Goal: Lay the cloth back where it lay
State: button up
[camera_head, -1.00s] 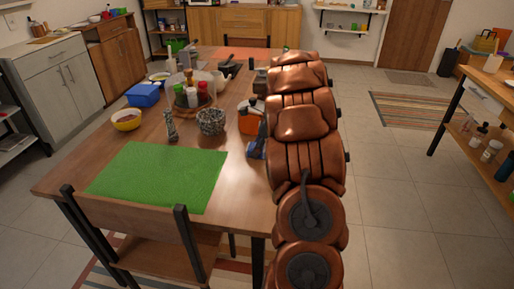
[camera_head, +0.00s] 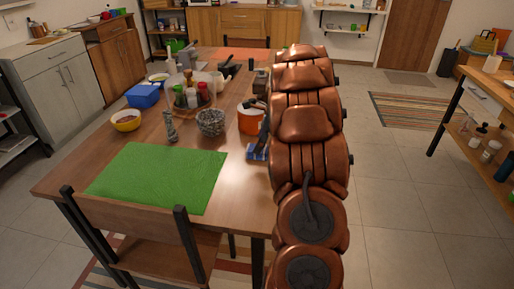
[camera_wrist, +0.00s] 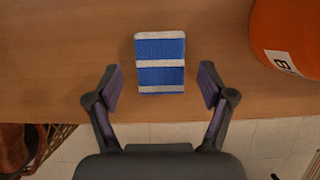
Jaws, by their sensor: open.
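The cloth (camera_wrist: 160,77), folded and striped blue and white, lies flat on the wooden table near its edge in the wrist view. In the head view the cloth (camera_head: 257,152) shows at the table's right edge, partly hidden by my arm. My gripper (camera_wrist: 161,85) is open, with one finger on each side of the cloth and a gap to it on both sides. Nothing is between the fingers except the cloth below.
An orange pot (camera_head: 250,121) stands just behind the cloth; it also shows at the right in the wrist view (camera_wrist: 290,35). A patterned bowl (camera_head: 210,122), a spice mill (camera_head: 170,127) and a green mat (camera_head: 160,176) are on the table to the left. Table between mat and cloth is bare.

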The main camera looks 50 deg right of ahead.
jog(key=v, duration=0.9)
jog(key=s+a+n+g, duration=0.25)
jog(key=a+n, duration=0.35)
jog(key=a, duration=0.7)
jog(key=s+a+n+g, duration=0.1)
jog(key=s+a+n, duration=0.35)
jog(key=a, duration=0.85)
jog(key=s+a+f+n+g+h, duration=0.1)
jog(key=s+a+f+n, duration=0.1)
jog(key=s+a+n, duration=0.5)
jog(key=s+a+f+n+g+h, duration=0.1)
jog(key=s+a+f+n+g, duration=0.1)
jog(key=s+a+n, duration=0.5)
jog(key=s+f+n, duration=0.1)
jog(key=s+n, duration=0.3)
jog(key=s, duration=0.2)
jog(key=shift+s+f+h, duration=0.3)
jog(key=shift+f, duration=0.05)
jog(key=shift+n, duration=0.25)
jog(key=s+p+v, duration=0.2)
jog(key=p+v, duration=1.3)
jog(key=shift+s+r+t, duration=0.2)
jog(key=shift+r+t, duration=0.25)
jog(key=shift+r, duration=0.25)
